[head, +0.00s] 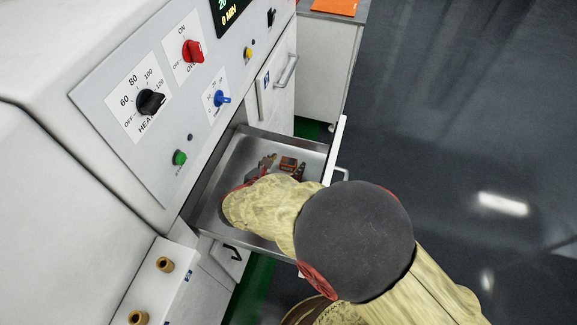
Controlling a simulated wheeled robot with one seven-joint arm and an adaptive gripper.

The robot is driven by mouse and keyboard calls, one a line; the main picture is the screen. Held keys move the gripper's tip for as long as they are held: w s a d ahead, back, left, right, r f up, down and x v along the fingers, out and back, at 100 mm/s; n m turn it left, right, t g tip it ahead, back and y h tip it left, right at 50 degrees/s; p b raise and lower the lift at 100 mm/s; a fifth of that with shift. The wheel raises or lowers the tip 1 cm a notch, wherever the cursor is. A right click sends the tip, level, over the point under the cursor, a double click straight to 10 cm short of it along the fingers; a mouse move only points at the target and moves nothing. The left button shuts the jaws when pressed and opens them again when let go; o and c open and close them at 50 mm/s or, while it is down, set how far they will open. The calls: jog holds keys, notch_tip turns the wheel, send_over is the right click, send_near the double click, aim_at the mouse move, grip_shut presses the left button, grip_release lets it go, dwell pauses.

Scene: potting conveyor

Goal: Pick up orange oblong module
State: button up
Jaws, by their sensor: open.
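A small orange-brown block (289,164), which looks like the orange oblong module, lies in the open metal drawer (237,160) with dark parts at its right side. My gripper (267,162) is low in the drawer, just left of the block. It is open, but mostly hidden behind my own sleeved arm, so its fingers are hard to make out. I cannot tell whether it touches the block. My arm also covers the front middle of the drawer.
The drawer's front panel (336,150) with its handle stands out at the right. The white machine's control panel (160,90) with several knobs rises above the drawer at the left. An orange sheet (335,7) lies on a far cabinet. The grey floor (455,110) at right is clear.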

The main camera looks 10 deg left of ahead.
jog(key=shift+w+d+f, duration=0.1)
jog(key=shift+w+f, duration=0.1)
jog(key=shift+w, duration=0.1)
jog(key=shift+r, duration=0.1)
jog(key=shift+c, duration=1.1)
jog(key=c, duration=1.1)
